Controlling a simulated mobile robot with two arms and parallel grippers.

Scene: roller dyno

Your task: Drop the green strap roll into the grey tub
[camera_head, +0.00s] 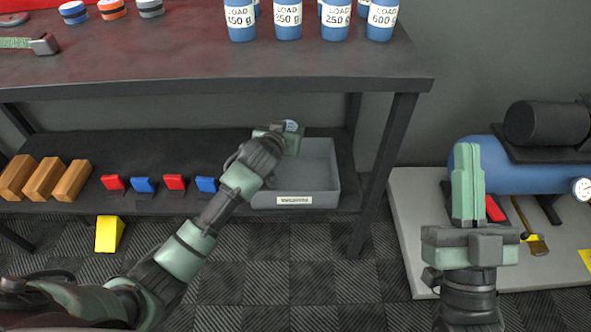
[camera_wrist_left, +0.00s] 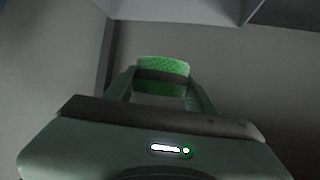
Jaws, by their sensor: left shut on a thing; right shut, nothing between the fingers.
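The green strap roll (camera_wrist_left: 163,72), with a dark band around it, is between the fingers of my left gripper (camera_wrist_left: 162,88) in the left wrist view. In the head view my left gripper (camera_head: 283,136) is over the back left part of the grey tub (camera_head: 308,199) and mostly hides the roll. The tub stands on the lower shelf, with a white label on its front. My right gripper (camera_head: 467,150) is shut and empty, far to the right, in front of the blue tank.
The workbench top (camera_head: 200,60) overhangs the shelf, and a bench leg (camera_head: 384,165) stands right of the tub. Wooden blocks (camera_head: 43,178) and red and blue pieces (camera_head: 143,185) lie left on the shelf. A yellow wedge (camera_head: 109,233) is in front. A blue tank (camera_head: 510,165) is right.

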